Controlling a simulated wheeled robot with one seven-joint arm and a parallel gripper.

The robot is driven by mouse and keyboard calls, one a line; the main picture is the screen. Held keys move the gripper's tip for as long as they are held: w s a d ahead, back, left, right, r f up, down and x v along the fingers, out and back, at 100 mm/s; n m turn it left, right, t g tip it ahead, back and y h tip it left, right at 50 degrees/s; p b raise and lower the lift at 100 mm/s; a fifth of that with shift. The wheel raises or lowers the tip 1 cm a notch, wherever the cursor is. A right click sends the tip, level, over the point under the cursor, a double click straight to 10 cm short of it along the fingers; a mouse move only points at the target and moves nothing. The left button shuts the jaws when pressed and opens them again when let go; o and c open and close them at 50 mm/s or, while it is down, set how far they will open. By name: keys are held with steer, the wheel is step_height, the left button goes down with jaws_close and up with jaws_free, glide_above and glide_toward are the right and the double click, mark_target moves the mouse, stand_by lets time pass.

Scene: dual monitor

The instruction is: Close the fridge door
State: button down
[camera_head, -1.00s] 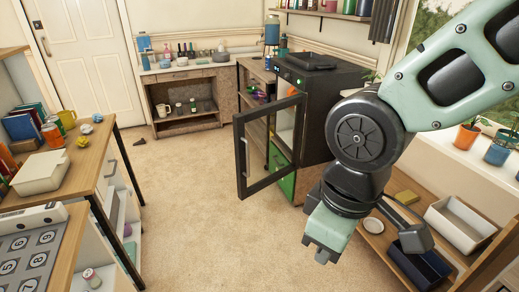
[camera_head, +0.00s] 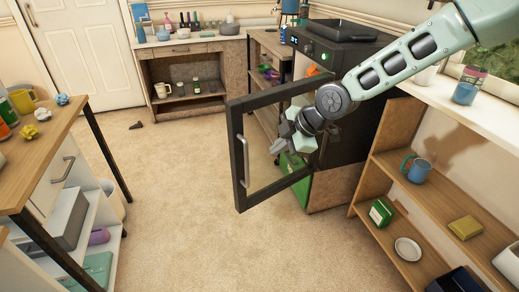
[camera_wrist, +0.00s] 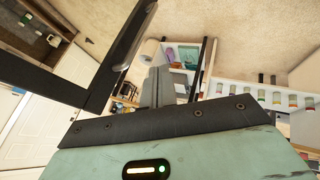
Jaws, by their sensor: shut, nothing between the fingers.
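The black fridge (camera_head: 345,60) stands at the back right. Its glass-paned door (camera_head: 239,160) is open and swung out to the left, with a vertical grey handle (camera_head: 244,160) near its free edge. My gripper (camera_head: 276,147) is shut and empty. In the head view it overlaps the door's pane, toward the fridge side of the free edge; I cannot tell whether it touches the door. In the wrist view my gripper (camera_wrist: 155,86) points out, with the dark door frame (camera_wrist: 45,82) close on the left.
A wooden shelf unit (camera_head: 455,205) with a blue mug (camera_head: 416,169) and a green box (camera_head: 380,212) stands right of the fridge. A desk with drawers (camera_head: 45,150) is at the left. The carpet (camera_head: 175,200) between is clear.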

steer(key=w+a+f+b, duration=0.1)
steer(key=w+a+f, duration=0.5)
steer(key=f, duration=0.2)
steer(key=shift+w+a, duration=0.35)
steer(key=shift+a, duration=0.05)
